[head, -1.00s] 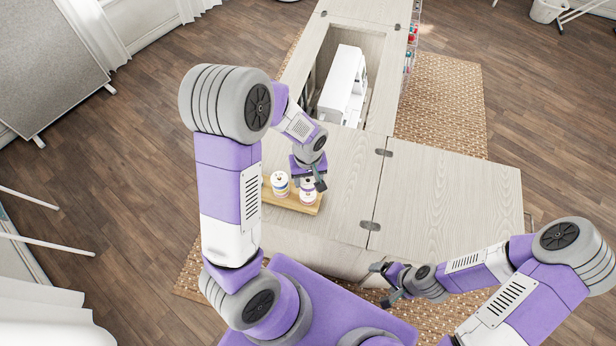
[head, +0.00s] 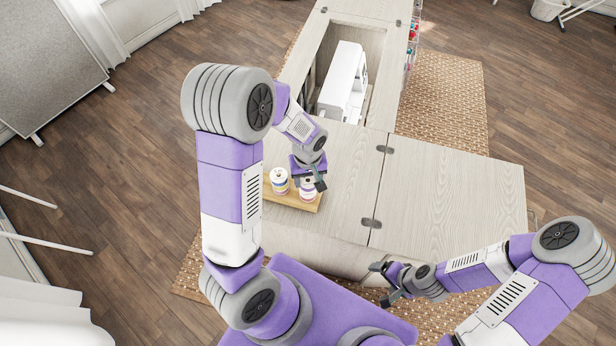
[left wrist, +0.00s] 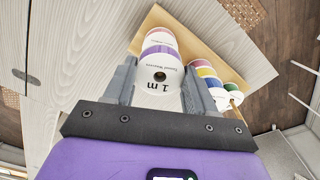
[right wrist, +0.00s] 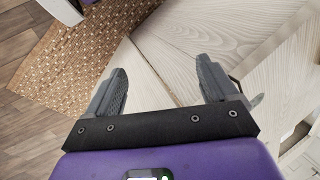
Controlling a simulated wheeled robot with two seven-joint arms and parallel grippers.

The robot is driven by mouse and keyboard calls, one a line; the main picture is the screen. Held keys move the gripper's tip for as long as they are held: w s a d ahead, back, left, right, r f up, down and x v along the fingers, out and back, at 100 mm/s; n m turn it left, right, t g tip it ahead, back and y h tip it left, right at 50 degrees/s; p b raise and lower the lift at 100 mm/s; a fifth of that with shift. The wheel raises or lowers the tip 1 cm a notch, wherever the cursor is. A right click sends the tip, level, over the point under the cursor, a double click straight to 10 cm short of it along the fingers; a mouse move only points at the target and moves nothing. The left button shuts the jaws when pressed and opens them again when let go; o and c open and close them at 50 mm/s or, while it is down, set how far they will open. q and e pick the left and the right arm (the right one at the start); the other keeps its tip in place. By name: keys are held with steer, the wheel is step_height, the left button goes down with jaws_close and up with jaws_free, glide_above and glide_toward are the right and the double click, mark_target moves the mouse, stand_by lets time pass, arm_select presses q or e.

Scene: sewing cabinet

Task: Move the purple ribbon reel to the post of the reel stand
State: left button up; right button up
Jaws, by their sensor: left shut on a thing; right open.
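The purple ribbon reel (left wrist: 160,76) has a white end face marked "1 m" and a purple band. My left gripper (left wrist: 160,88) is shut on it, one finger on each side. In the left wrist view more reels with pinkish bands (left wrist: 159,36) show just beyond it, in line with it. Whether it touches them is hard to tell. The reel stand has a wooden base (head: 294,202) near the cabinet's front edge. In the head view my left gripper (head: 312,184) is over its right part. The post is hidden. My right gripper (head: 388,283) is open and empty before the cabinet.
A second stack of coloured reels (head: 279,180) stands on the base, left of my left gripper; it also shows in the left wrist view (left wrist: 214,86). A white sewing machine (head: 342,82) sits in the cabinet recess behind. The right cabinet top (head: 450,195) is clear.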

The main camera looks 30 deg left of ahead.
arm_select(q)
steer(key=o, duration=1.1)
step_height(320, 180, up, 8)
steer(key=shift+f+p, duration=0.2)
steer(key=shift+p, duration=0.6)
